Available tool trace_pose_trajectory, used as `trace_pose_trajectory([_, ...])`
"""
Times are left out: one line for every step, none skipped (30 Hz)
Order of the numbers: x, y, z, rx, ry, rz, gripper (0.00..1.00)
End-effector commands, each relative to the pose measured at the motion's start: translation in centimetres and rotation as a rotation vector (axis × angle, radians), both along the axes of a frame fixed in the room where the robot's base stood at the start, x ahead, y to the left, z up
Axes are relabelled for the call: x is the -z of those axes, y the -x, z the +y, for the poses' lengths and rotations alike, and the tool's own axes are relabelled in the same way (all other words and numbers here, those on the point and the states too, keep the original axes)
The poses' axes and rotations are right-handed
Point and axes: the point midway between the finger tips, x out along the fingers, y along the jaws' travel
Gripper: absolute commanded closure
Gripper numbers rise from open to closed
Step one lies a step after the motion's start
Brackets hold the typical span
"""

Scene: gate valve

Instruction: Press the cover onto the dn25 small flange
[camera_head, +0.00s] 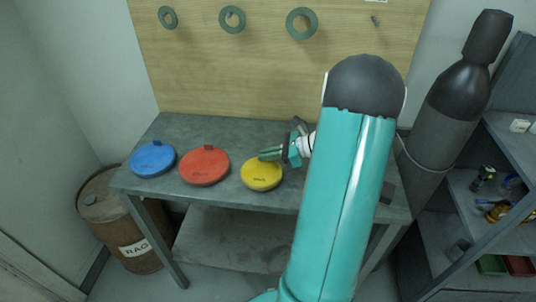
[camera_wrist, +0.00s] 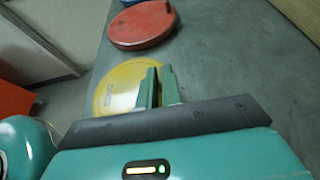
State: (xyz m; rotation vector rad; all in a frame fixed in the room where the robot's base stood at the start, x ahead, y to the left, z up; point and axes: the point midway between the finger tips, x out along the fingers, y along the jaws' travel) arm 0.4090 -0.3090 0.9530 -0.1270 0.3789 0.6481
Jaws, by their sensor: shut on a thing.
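The yellow round cover (camera_head: 262,177) lies on the grey table, the rightmost of three covers. My gripper (camera_head: 268,154) is at its upper edge, with its fingers shut on the cover's raised tab, which they mostly hide. In the wrist view, the fingers (camera_wrist: 161,88) overlap the right side of the yellow cover (camera_wrist: 113,92). Three green ring flanges are on the wooden board: a small left one (camera_head: 162,17), a middle one (camera_head: 223,20) and a larger right one (camera_head: 292,23). No size label is readable on them.
A red cover (camera_head: 204,167) and a blue cover (camera_head: 152,161) lie left of the yellow one on the table (camera_head: 230,130). A brown barrel (camera_head: 110,205) stands at left. A dark gas cylinder (camera_head: 455,100) and shelves (camera_head: 450,255) stand at right. My arm hides the table's right part.

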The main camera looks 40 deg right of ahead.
Motion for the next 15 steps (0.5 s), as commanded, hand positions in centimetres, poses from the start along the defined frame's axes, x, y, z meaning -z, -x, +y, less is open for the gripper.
trace_pose_trajectory([-0.01,0.0,0.0,0.0,0.0,0.0,0.89])
trace_pose_trajectory([-0.01,0.0,0.0,0.0,0.0,0.0,0.83])
trace_pose_trajectory([-0.01,0.0,0.0,0.0,0.0,0.0,0.76])
trace_pose_trajectory([-0.01,0.0,0.0,0.0,0.0,0.0,0.7])
trace_pose_trajectory([-0.01,0.0,0.0,0.0,0.0,0.0,0.68])
trace_pose_trajectory([-0.01,0.0,0.0,0.0,0.0,0.0,0.68])
trace_pose_trajectory([-0.01,0.0,0.0,0.0,0.0,0.0,0.68])
trace_pose_trajectory([-0.01,0.0,0.0,0.0,0.0,0.0,0.68])
trace_pose_trajectory([-0.01,0.0,0.0,0.0,0.0,0.0,0.68])
trace_pose_trajectory([-0.01,0.0,0.0,0.0,0.0,0.0,0.68])
trace_pose_trajectory([0.0,0.0,0.0,0.0,0.0,0.0,0.68])
trace_pose_trajectory([-0.01,0.01,-0.01,0.0,0.0,0.0,0.68])
trace_pose_trajectory([-0.03,0.05,-0.05,0.0,0.0,0.0,0.68])
trace_pose_trajectory([-0.06,0.11,-0.1,0.0,0.0,0.0,0.68])
trace_pose_trajectory([-0.13,0.26,-0.23,0.001,0.0,0.0,0.68])
